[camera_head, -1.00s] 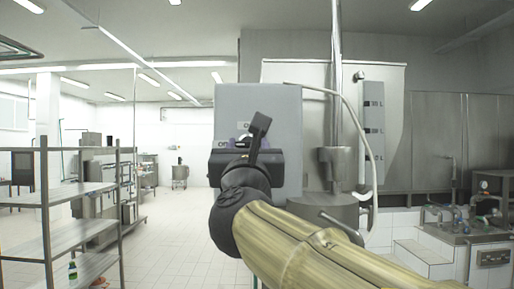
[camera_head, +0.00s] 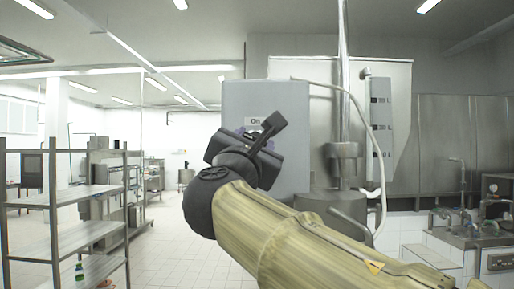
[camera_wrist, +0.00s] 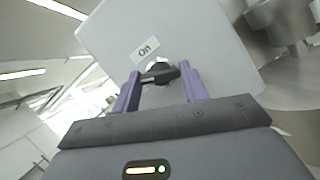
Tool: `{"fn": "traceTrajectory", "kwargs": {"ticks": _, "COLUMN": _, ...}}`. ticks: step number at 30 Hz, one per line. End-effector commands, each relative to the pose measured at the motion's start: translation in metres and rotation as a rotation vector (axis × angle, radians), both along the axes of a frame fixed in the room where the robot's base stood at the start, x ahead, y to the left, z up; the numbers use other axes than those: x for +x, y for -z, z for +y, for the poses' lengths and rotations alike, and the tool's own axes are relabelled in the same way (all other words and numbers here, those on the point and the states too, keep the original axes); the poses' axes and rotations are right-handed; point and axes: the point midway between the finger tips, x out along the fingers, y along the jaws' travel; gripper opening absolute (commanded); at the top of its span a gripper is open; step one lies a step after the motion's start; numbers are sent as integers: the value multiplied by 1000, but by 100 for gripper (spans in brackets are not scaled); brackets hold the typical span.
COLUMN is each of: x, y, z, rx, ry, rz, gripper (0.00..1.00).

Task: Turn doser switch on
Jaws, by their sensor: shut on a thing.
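The doser's grey control box (camera_head: 290,110) stands ahead in the head view, with a white "On" label (camera_head: 254,121) on its front. The box (camera_wrist: 215,45) and the label (camera_wrist: 145,50) appear tilted in the wrist view. The black doser switch (camera_wrist: 160,73) sits just below the label, its handle lying across between my purple fingers. My gripper (camera_wrist: 159,73) is shut on this handle, one finger at each end. In the head view my gripper (camera_head: 254,133) is rolled to one side, and my wrist hides the switch there.
A steel vessel with a vertical pipe (camera_head: 343,160) stands right of the box, with a pale hose (camera_head: 352,98) looping beside it. Steel shelves (camera_head: 75,200) stand at the left. Valves and pipes (camera_head: 470,215) are at the right. The tiled floor between shelves and box is clear.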

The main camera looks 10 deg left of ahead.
Motion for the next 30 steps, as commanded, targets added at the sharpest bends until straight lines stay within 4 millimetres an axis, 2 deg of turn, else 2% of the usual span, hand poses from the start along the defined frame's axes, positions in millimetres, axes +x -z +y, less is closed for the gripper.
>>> {"fn": "traceTrajectory", "kwargs": {"ticks": 30, "x": 0, "y": -6, "z": 4, "rx": 920, "ry": 2, "rz": 224, "gripper": 21}}
